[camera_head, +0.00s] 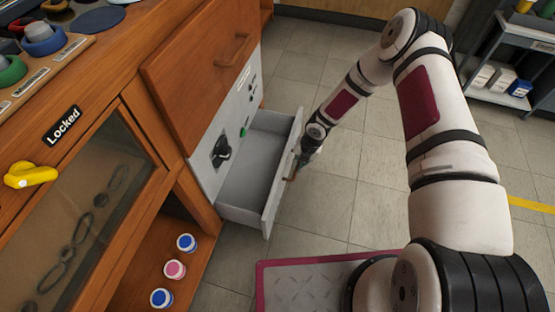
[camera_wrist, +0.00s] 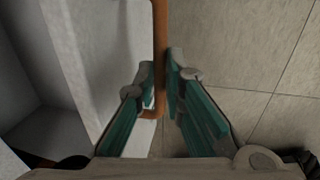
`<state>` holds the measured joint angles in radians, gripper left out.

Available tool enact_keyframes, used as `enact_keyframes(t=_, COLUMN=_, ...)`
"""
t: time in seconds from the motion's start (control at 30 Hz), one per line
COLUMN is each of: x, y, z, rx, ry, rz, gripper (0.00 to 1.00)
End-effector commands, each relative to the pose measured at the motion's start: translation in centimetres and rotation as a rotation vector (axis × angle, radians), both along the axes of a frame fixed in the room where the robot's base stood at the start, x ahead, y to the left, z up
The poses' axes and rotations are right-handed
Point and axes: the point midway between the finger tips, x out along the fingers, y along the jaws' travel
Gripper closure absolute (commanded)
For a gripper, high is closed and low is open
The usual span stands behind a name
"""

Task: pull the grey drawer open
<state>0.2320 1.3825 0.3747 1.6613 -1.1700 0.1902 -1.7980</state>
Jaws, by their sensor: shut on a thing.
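The grey drawer (camera_head: 254,170) stands pulled out from the wooden bench in the head view, and its inside looks empty. Its front panel (camera_head: 283,172) faces right, toward my arm. My gripper (camera_head: 302,160) is at the outer side of that panel. In the wrist view, my gripper (camera_wrist: 161,88) has its two fingers on either side of the orange-brown handle (camera_wrist: 160,40) and is shut on it. The drawer front (camera_wrist: 105,60) fills the left of that view. The fingers partly hide the handle.
A closed wooden drawer (camera_head: 200,70) is above. A glass-fronted cabinet (camera_head: 85,215) marked "Locked" (camera_head: 62,126) stands at the left. Small jars (camera_head: 175,269) sit on the low shelf. Tiled floor (camera_head: 335,190) is free to the right of the drawer. A shelf rack (camera_head: 515,50) stands at the far right.

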Motion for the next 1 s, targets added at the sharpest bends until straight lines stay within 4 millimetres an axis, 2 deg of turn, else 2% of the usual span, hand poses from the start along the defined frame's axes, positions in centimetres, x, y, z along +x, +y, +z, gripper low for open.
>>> enact_keyframes(t=0.03, x=-0.5, y=-1.4, z=0.1, rx=-0.002, ry=0.001, rz=-0.003, gripper=1.0)
enact_keyframes(t=0.1, x=-1.0, y=-2.8, z=0.1, rx=-0.003, ry=0.002, rz=-0.003, gripper=1.0)
enact_keyframes(t=0.3, x=-2.0, y=-5.5, z=0.0, rx=-0.001, ry=0.001, rz=-0.001, gripper=1.0)
enact_keyframes(t=0.5, x=-2.4, y=-6.5, z=0.0, rx=0.0, ry=0.0, rz=0.001, gripper=1.0)
enact_keyframes(t=0.83, x=-2.4, y=-6.6, z=-0.1, rx=-0.001, ry=0.0, rz=0.001, gripper=1.0)
enact_keyframes(t=0.87, x=-2.4, y=-6.6, z=-0.1, rx=-0.001, ry=0.0, rz=0.001, gripper=0.85)
enact_keyframes(t=0.93, x=-2.4, y=-6.6, z=-0.1, rx=-0.001, ry=0.0, rz=0.001, gripper=0.69)
enact_keyframes(t=1.0, x=-2.4, y=-6.5, z=0.0, rx=0.0, ry=0.0, rz=0.001, gripper=0.69)
